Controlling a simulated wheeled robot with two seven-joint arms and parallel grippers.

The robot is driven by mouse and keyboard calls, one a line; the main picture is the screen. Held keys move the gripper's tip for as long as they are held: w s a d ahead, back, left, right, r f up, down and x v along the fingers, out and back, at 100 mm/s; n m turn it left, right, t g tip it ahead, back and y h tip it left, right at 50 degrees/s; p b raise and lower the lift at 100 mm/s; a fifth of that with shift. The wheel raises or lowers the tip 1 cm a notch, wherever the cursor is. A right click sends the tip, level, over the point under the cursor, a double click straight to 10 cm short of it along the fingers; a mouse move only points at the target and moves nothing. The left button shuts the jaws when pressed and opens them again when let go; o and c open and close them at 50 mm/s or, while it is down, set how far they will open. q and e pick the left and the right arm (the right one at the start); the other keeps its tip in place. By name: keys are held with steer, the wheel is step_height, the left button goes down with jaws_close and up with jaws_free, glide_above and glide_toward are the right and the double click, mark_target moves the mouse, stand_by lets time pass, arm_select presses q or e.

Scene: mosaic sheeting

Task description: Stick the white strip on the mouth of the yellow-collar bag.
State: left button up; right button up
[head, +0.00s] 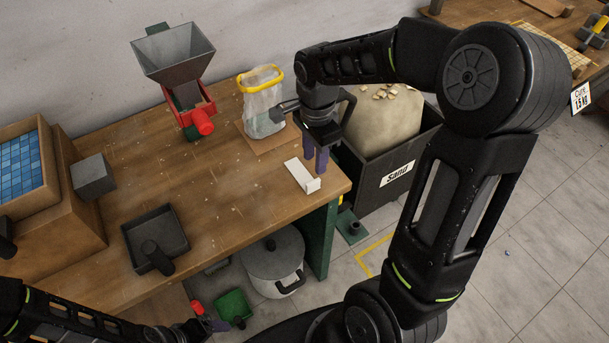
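The clear bag (257,104) with a yellow collar (261,79) stands upright on a small board at the back of the bench. The white strip (299,175) lies on the bench near its right front corner, on a white piece with a small raised end. My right gripper (316,166) points down just behind and to the right of the strip. Its purple fingers look slightly apart, with nothing seen between them. My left gripper (217,325) is low at the bottom edge, below the bench top; its finger opening is unclear.
A grey hopper on a red stand (190,95), a dark tray (180,218) with a handled tool, a grey block (93,176) and a box of blue tiles (20,166) occupy the bench. A black sand bin (372,190) stands right of it. A pot (272,262) sits below.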

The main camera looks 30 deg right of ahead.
mark_target(313, 181)
steer(key=shift+f, duration=0.1)
steer(key=shift+f, duration=1.25)
step_height(313, 181, down, 5)
steer(key=shift+a+f+p, duration=0.1)
steer(key=shift+a+p, duration=0.05)
steer(key=shift+p, duration=0.35)
steer(key=shift+c, duration=0.4)
jaws_close()
stand_by(0.4)
